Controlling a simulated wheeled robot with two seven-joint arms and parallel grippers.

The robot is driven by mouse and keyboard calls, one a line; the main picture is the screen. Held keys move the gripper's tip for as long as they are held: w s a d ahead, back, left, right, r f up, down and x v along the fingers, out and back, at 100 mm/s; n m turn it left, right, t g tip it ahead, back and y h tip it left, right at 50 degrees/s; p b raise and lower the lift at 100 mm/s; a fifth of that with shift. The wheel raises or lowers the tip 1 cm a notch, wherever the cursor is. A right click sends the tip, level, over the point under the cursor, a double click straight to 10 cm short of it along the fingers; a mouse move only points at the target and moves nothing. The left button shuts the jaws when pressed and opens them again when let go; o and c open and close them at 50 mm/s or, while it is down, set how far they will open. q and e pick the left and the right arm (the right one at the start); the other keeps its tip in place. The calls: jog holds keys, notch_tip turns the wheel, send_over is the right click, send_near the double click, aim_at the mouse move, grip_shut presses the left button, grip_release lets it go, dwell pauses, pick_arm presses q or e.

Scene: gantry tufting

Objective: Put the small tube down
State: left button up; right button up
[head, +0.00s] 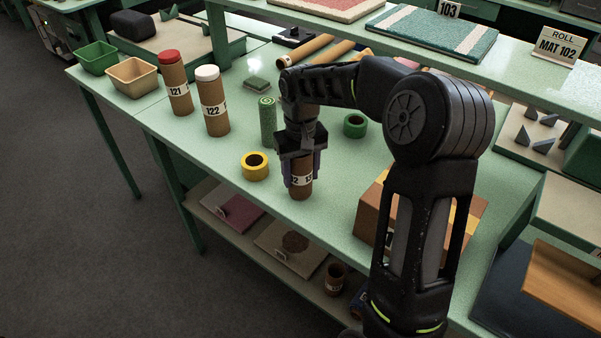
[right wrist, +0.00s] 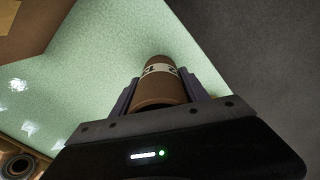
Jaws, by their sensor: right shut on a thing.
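The small tube (head: 300,191) is brown cardboard with a white printed label band, partly covered by the fingers. My right gripper (head: 301,172) is shut on it from above and holds it upright over the front part of the green table (head: 330,215). The tube's lower end sticks out below the fingers; I cannot tell whether it touches the table. In the right wrist view the tube (right wrist: 159,88) sits between both fingers, with the green tabletop beyond it. My left gripper is not in view.
Yellow tape (head: 255,166) lies just left of the tube, and a green roll (head: 267,120) stands behind it. Tubes 121 (head: 174,85) and 122 (head: 213,103) stand further left. Green tape (head: 355,125) and a cardboard box (head: 372,215) are to the right. The table's front edge is near.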

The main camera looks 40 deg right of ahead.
jog(key=shift+f, duration=0.3)
jog(key=shift+f, duration=0.2)
jog(key=o, duration=1.4)
jog(key=shift+r, duration=0.15)
notch_tip(320, 180, up, 12)
jog(key=shift+r, duration=0.1)
